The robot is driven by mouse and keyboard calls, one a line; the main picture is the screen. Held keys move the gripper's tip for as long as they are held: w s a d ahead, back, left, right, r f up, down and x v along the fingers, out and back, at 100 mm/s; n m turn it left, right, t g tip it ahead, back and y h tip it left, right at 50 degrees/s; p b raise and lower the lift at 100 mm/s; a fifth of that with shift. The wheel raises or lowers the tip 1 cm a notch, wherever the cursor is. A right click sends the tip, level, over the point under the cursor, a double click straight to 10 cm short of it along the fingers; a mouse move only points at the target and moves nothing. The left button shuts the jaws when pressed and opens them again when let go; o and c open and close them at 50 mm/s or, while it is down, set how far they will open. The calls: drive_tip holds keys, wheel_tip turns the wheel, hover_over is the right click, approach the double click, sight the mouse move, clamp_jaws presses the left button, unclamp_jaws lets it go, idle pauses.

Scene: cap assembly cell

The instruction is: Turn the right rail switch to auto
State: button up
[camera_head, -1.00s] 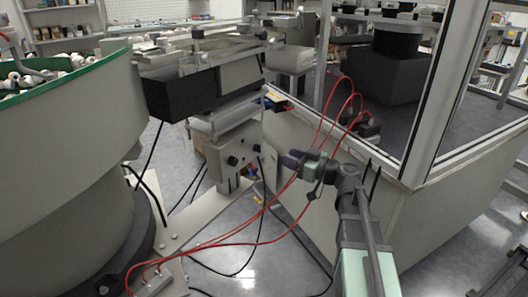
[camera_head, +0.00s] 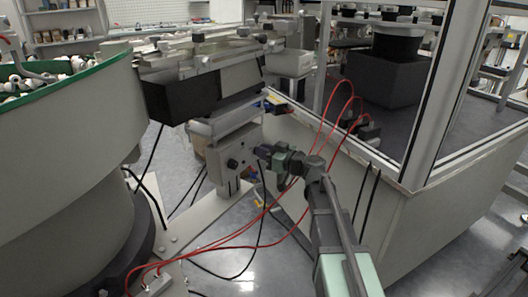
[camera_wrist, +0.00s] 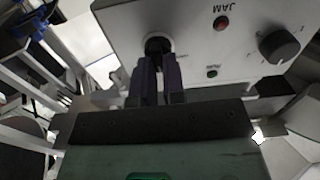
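The grey control box (camera_head: 222,152) stands below the feeder rail in the head view. Its front has a dark knob (camera_head: 232,163) on the left; my gripper (camera_head: 262,151) covers the right part. The knobs' settings are unreadable.
A red JAM lamp (camera_wrist: 221,23) and a small dark button (camera_wrist: 212,72) sit between the knobs. Red hoses (camera_head: 285,190) loop near my arm. A large bowl feeder (camera_head: 70,150) stands left, and a glazed enclosure wall (camera_head: 350,190) right.

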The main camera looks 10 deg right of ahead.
drive_tip(key=shift+m, duration=0.3)
clamp_jaws()
drive_tip(key=m, duration=0.8)
drive_tip(key=shift+w+d+f, duration=0.15)
drive_tip(key=shift+w+d, duration=0.05)
drive_tip(key=shift+d, duration=0.1)
drive_tip(key=shift+m, duration=0.3)
drive_tip(key=o, duration=0.6)
unclamp_jaws()
drive_tip(key=v, duration=1)
drive_tip(key=shift+s+d, duration=0.3)
